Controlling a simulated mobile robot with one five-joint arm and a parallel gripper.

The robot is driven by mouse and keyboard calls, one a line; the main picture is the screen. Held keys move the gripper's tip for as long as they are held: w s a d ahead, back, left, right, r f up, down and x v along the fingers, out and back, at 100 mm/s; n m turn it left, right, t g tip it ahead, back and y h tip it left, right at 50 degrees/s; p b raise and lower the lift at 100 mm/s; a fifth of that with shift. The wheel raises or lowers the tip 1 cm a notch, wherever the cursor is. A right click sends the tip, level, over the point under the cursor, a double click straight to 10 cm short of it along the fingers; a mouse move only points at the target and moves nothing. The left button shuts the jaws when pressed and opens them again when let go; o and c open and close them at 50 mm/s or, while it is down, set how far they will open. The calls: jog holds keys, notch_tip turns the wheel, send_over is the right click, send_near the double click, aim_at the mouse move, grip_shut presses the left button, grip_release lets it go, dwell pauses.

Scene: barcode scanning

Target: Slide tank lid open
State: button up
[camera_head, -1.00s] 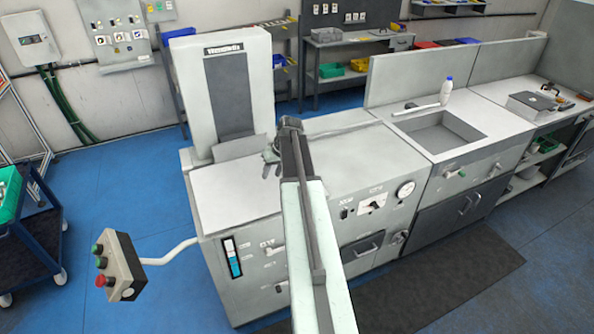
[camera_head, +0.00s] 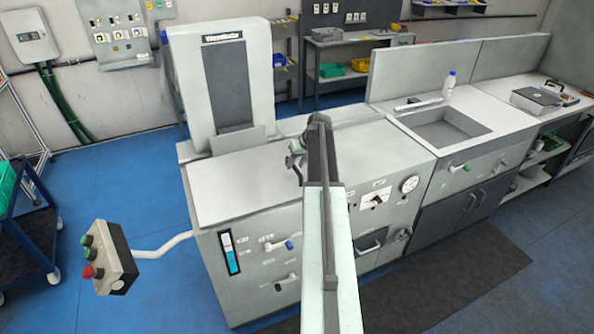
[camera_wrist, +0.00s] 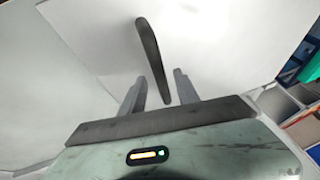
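The tank has a pale flat top (camera_head: 235,185), which I take to be the lid, beside a tall white housing. In the wrist view, a long dark handle (camera_wrist: 151,55) stands out against a white surface (camera_wrist: 215,40). My gripper (camera_wrist: 158,84) is open, with one finger on each side of the handle's lower end. A gap shows between the left finger and the handle; the right finger is close to it. In the head view, my gripper (camera_head: 297,165) is small and dark above the tank top. My arm hides part of the top and any lid edge there.
The tall white housing (camera_head: 222,85) stands behind the tank at left. A control box (camera_head: 108,258) with buttons sticks out on a white bar at front left. A sink (camera_head: 448,128) and a white bottle (camera_head: 448,85) are on the right counter.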

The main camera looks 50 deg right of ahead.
grip_shut()
dwell(1.4)
